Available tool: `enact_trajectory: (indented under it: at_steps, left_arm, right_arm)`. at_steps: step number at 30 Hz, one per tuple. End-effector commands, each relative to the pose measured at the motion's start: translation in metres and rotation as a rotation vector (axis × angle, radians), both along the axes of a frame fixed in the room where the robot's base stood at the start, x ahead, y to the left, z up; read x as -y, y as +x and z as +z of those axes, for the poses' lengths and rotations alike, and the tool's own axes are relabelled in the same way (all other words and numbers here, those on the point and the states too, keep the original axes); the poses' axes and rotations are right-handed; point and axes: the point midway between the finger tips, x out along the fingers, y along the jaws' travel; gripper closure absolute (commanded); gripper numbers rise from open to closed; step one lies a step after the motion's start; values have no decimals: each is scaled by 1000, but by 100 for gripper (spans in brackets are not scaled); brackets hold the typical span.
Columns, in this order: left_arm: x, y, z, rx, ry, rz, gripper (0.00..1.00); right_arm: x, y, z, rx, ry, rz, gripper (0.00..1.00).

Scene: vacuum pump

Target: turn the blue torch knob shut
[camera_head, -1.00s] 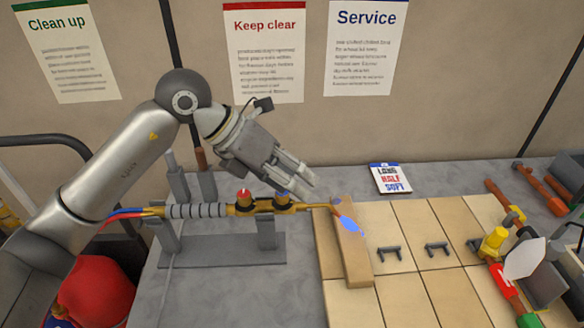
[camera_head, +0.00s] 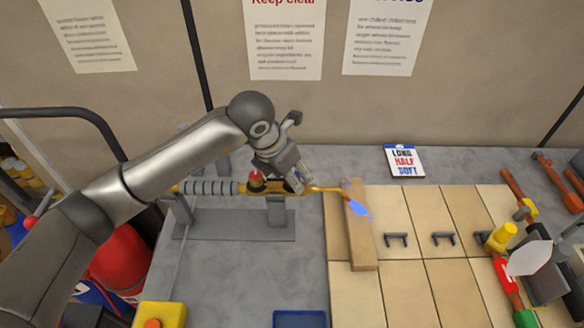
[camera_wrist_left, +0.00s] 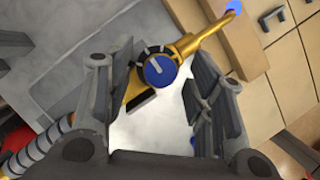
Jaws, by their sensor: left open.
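The brass torch (camera_head: 325,188) lies across its grey stand, with a blue flame (camera_head: 358,208) at its tip. The red knob (camera_head: 256,177) shows just left of my left gripper (camera_head: 299,183). The blue knob (camera_wrist_left: 160,71) shows in the left wrist view, round with a pale line across its face. It sits between the two open fingers of my left gripper (camera_wrist_left: 165,95), with space on both sides. In the head view the gripper hides the blue knob. My right gripper is not in view.
A wooden block (camera_head: 360,240) stands at the flame, beside pale tiles (camera_head: 405,285) with small dark brackets. A card (camera_head: 404,160) lies behind. Other torches and tools fill the right side. A blue tray (camera_head: 300,319) and yellow box (camera_head: 162,314) are at the front.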

Motion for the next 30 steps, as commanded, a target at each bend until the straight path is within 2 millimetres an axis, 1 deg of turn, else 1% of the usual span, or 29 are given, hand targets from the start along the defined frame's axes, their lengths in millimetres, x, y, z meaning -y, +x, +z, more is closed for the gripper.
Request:
enact_trajectory:
  at_steps: [1, 4, 11, 14, 22, 26, 30]
  left_arm:
    - [1, 0, -3, -2, 0, 1, 51]
    - [2, 2, -7, 1, 1, 0, 51]
    - [2, 2, -8, 2, 0, -1, 51]
    - [2, 2, -8, 1, 1, -1, 61]
    - [2, 2, -8, 1, 1, 0, 96]
    - [2, 2, -8, 0, 0, -3, 97]
    - [2, 2, -10, 0, 0, -26, 97]
  right_arm:
    - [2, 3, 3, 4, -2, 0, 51]
    - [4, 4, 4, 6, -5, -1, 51]
    - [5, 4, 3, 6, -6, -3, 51]
    - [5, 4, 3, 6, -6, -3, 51]
    - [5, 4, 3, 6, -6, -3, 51]
    - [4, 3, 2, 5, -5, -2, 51]
    - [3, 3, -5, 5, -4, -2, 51]
